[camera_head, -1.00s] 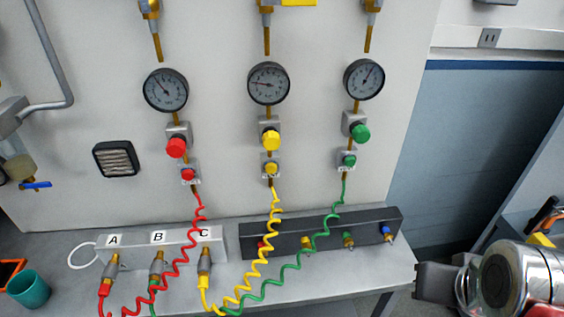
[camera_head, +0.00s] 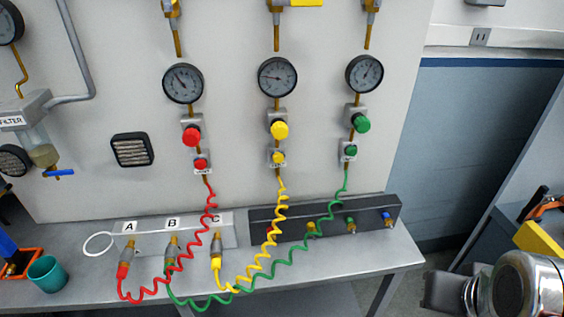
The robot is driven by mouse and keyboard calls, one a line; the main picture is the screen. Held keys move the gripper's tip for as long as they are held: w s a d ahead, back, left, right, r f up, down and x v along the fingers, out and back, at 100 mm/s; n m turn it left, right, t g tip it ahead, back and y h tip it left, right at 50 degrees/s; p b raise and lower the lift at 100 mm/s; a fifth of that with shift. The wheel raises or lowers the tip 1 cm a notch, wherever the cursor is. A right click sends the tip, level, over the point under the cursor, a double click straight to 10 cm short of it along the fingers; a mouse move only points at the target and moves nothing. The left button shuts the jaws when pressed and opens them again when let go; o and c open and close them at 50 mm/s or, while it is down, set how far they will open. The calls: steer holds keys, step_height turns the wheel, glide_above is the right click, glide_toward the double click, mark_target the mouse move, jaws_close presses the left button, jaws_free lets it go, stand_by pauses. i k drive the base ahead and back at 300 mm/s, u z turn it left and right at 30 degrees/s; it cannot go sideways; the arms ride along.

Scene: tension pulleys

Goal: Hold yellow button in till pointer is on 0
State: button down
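The small yellow button (camera_head: 278,158) sits on a labelled grey block on the wall panel, below a larger yellow knob (camera_head: 279,130). The gauge (camera_head: 277,77) above them has its pointer toward the left, slightly up; its numbers are too small to read. A yellow coiled hose (camera_head: 281,205) runs from under the button to fitting C (camera_head: 216,246). My gripper (camera_head: 440,290) seems to be the dark grey block at the lower right, far from the button and touching nothing. Its fingers cannot be made out.
Red (camera_head: 191,135) and green (camera_head: 361,123) knobs with their own gauges and smaller buttons flank the yellow ones. Coiled red (camera_head: 176,263) and green (camera_head: 290,258) hoses cross the grey bench (camera_head: 345,258). A teal cup (camera_head: 47,274) stands at left.

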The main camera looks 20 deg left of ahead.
mark_target(277, 157)
steer(key=z, duration=0.05)
steer(key=k, duration=0.6)
steer(key=u, duration=0.85)
steer(key=i, duration=1)
steer(key=u, duration=0.1)
